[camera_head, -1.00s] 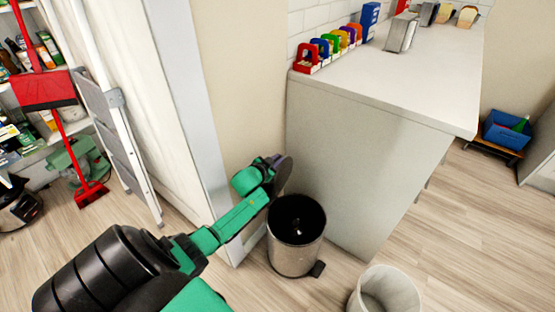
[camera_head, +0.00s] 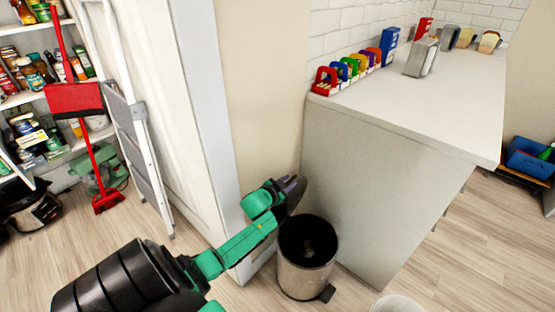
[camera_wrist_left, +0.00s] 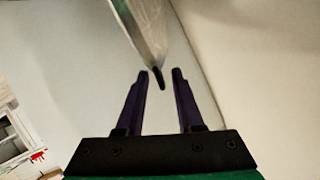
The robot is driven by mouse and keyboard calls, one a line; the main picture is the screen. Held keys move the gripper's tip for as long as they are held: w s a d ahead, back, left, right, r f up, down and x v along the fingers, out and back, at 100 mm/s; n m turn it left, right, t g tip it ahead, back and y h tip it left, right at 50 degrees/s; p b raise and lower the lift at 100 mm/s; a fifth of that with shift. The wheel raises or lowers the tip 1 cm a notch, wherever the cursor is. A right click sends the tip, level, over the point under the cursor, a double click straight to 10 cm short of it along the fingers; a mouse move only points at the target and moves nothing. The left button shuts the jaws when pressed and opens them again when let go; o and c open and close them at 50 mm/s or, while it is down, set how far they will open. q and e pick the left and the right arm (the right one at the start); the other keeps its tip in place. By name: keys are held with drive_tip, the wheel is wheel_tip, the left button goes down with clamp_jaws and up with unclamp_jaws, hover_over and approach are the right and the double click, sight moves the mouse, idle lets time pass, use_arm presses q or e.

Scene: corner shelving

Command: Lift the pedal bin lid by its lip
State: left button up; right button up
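The pedal bin (camera_head: 306,275) is a metal cylinder with a dark inside and a small black pedal, standing on the floor by the counter's end. Its mouth is uncovered. The lid (camera_head: 298,197) stands raised at the back of the rim, mostly hidden behind my left gripper (camera_head: 288,185). In the left wrist view the lid (camera_wrist_left: 141,25) appears nearly edge-on, with a dark lip (camera_wrist_left: 158,78) between the two purple fingertips. The left gripper (camera_wrist_left: 160,72) is open, with gaps visible beside the lip. My right gripper is not in view.
The counter (camera_head: 370,190) stands right of the bin. A wall corner (camera_head: 215,120) is behind my left arm. A white bin (camera_head: 398,304) is cut off at the bottom edge. A step ladder (camera_head: 140,130) and red broom (camera_head: 95,165) stand left.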

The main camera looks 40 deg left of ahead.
use_arm(q)
drive_tip(key=p+v, duration=0.2)
drive_tip(key=v, duration=1.1)
drive_tip(key=shift+w+r+p, duration=0.2)
drive_tip(key=shift+r+p, duration=0.1)
drive_tip(key=shift+p, duration=0.1)
